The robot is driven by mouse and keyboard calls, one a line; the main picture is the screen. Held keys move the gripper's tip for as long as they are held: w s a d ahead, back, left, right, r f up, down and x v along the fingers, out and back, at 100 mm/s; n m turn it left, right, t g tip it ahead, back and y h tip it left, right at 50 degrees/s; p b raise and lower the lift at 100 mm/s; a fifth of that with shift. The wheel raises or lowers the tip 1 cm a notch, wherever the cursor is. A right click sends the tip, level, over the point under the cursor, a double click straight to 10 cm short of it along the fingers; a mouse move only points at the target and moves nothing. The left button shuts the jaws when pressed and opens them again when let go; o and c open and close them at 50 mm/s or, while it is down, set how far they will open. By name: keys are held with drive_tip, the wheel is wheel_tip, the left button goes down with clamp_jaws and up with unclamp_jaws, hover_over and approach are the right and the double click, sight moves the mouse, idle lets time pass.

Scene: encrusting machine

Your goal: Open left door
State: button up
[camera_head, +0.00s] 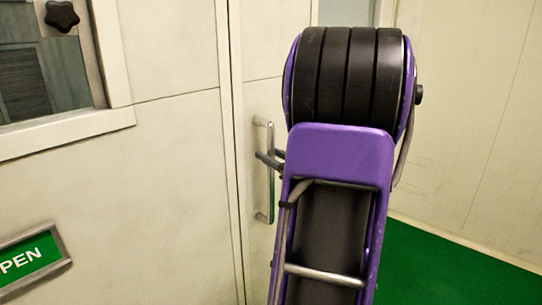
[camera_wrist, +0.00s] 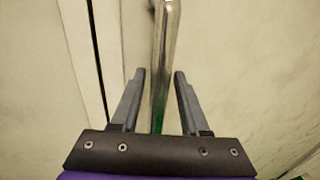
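A vertical metal bar handle (camera_head: 270,200) is mounted on a pale door panel (camera_head: 262,100), just right of a narrow vertical seam. My gripper (camera_head: 267,155) is at the handle's middle height, partly hidden behind my purple arm. In the wrist view my gripper (camera_wrist: 159,72) is open, with its two grey fingers apart. The handle (camera_wrist: 165,60) runs down between the fingers, with a visible gap on each side. I cannot tell exactly how deep the bar sits between them. The fingers do not appear closed on it.
Left of the seam is a pale panel (camera_head: 170,160) with a framed window (camera_head: 60,80) and a green OPEN sign (camera_head: 28,262). A pale wall (camera_head: 470,130) stands at right. Green floor (camera_head: 440,270) is clear at lower right.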

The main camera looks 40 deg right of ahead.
clamp_jaws()
idle(1.2)
